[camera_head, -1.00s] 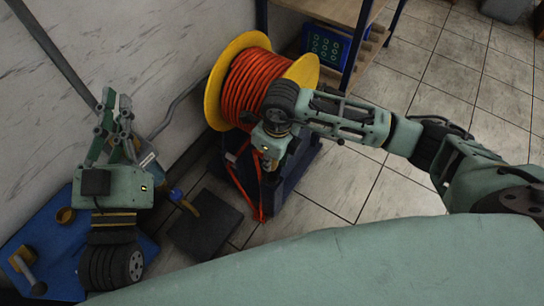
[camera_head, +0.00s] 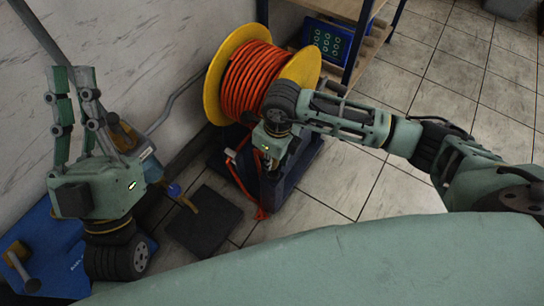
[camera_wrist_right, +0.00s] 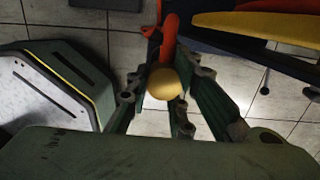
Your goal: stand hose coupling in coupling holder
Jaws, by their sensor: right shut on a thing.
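My right gripper (camera_head: 268,160) hangs in front of the hose reel. In the right wrist view its fingers (camera_wrist_right: 160,98) are closed around a rounded yellow piece, which I take as the hose coupling (camera_wrist_right: 165,83), with orange hose (camera_wrist_right: 169,38) running away from it. In the head view the coupling is hidden by the gripper. My left gripper (camera_head: 75,80) points up at the left near the wall, its fingers apart with nothing between them. I cannot make out the coupling holder for certain; the left gripper and its wrist cover part of the blue board (camera_head: 62,250).
A yellow reel (camera_head: 225,75) wound with orange hose stands by the wall. A dark plate (camera_head: 205,220) lies on the floor, with a blue and yellow piece (camera_head: 180,197) at its edge. A yellow-handled fixture (camera_head: 18,257) sits on the board.

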